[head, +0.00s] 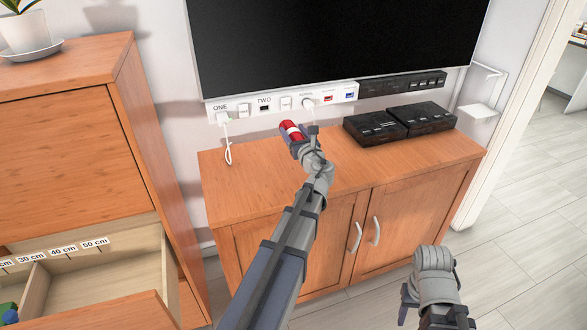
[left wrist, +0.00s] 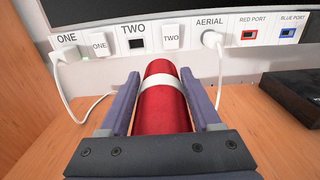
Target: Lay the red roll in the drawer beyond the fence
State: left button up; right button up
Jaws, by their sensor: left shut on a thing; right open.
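The red roll (head: 291,131) with a white band is in my left gripper (head: 303,138), above the low cabinet's top near the back wall. In the left wrist view the red roll (left wrist: 164,108) lies lengthwise between the two fingers of my left gripper (left wrist: 160,90). My right gripper (head: 431,275) is open and empty, low in front of the cabinet's right side. An open drawer (head: 110,245) is at the lower left. A thin wooden divider (head: 36,290) stands in it, with bare floor to its right. The drawer's left part is cut off by the picture edge.
The low cabinet (head: 240,165) carries two black boxes (head: 400,122) at right. A white socket strip (head: 280,103) with a hanging white cable (head: 228,150) is on the wall, under a screen (head: 330,40). The drawer has length labels (head: 62,250); a green and blue thing (head: 8,312) lies at its left.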

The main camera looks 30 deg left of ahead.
pick_arm(q)
jog(key=shift+f+b, duration=4.7)
jog(key=shift+f, duration=0.2)
jog(key=shift+f, duration=0.2)
jog(key=o, duration=1.5)
jog(key=shift+c, duration=0.2)
jog(key=shift+r, duration=0.2)
